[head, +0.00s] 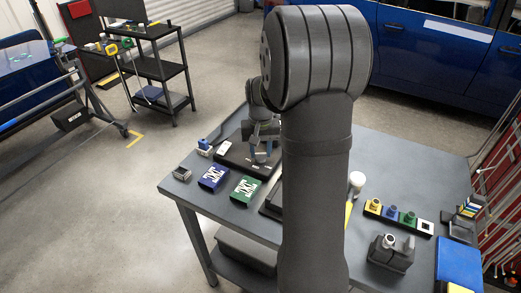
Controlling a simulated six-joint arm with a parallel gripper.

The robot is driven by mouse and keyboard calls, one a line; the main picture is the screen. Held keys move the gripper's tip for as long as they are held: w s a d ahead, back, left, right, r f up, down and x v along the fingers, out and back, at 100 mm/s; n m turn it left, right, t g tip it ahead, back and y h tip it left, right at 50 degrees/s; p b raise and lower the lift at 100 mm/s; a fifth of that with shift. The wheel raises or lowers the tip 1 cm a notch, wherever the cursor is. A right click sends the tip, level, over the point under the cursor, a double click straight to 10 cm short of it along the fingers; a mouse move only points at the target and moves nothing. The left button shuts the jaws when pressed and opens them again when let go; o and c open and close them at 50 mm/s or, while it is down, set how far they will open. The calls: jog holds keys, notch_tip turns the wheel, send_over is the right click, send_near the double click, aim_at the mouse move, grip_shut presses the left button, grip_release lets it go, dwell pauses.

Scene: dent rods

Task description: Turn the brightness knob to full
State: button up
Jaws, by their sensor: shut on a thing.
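My gripper (261,157) points down over a low black unit (231,159) on the grey workbench, left of my arm's big link. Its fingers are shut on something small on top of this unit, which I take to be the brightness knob. The knob is hidden by the fingers and too small to make out, so its turn angle cannot be read. A white label or card (224,148) lies at the unit's left end. The unit's right side is partly hidden by my arm.
A blue box (213,178) and a green box (245,190) lie in front of the unit. A small blue-topped item (204,145) and a grey block (182,173) are to the left. A rack of coloured caps (392,214) and a grey fixture (391,253) stand right.

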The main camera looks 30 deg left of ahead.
jog(key=shift+m, duration=0.3)
jog(key=o, duration=1)
jog(key=shift+r, duration=0.15)
notch_tip(320, 180, up, 17)
jog(key=shift+r, duration=0.15)
dwell(0.3)
notch_tip(320, 180, down, 18)
jog(key=shift+r, duration=0.2)
dwell(0.4)
